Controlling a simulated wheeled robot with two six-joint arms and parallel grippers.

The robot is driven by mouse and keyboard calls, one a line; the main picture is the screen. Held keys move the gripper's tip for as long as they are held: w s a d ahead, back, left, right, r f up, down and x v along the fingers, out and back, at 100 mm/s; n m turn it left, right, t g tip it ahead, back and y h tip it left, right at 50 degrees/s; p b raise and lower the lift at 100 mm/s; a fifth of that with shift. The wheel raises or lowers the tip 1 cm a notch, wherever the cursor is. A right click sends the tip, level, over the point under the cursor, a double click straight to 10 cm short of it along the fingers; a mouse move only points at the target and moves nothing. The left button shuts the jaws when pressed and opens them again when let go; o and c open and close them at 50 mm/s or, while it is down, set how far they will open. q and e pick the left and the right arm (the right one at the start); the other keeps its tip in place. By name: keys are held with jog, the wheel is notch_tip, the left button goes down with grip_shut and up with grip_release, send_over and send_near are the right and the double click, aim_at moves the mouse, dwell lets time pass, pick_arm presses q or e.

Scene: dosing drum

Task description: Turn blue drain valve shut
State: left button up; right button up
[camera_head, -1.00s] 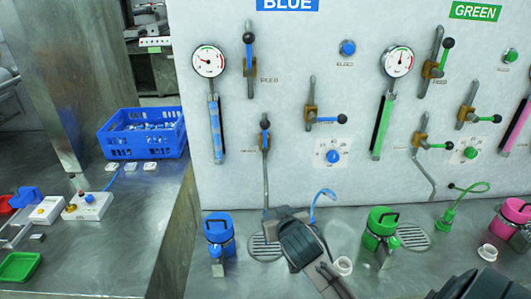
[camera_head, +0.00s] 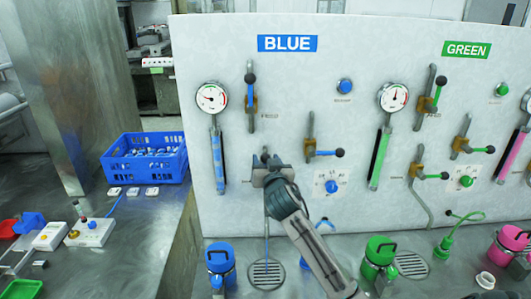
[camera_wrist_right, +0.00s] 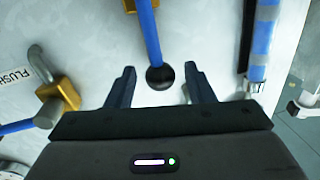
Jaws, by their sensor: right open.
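The blue drain valve's lever (camera_wrist_right: 148,30) shows in the right wrist view as a blue bar ending in a black ball knob (camera_wrist_right: 160,77). My right gripper (camera_wrist_right: 160,84) is open, with one finger on each side of the knob; no grip shows. In the head view my right gripper (camera_head: 267,168) is up at the panel under the BLUE sign and hides most of this valve. A thin blue line (camera_head: 267,232) runs down below it to a round floor grate (camera_head: 266,273). My left gripper is not in view.
The flush valve (camera_head: 310,149) with a lever pointing right, a dial (camera_head: 332,186), and the feed valve (camera_head: 251,92) are close by. A gauge (camera_head: 211,97) with a blue sight tube (camera_head: 217,160) stands left. A blue-lidded canister (camera_head: 220,262) stands below.

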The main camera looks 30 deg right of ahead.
jog(key=shift+w+d, duration=0.25)
jog(key=shift+w, duration=0.45)
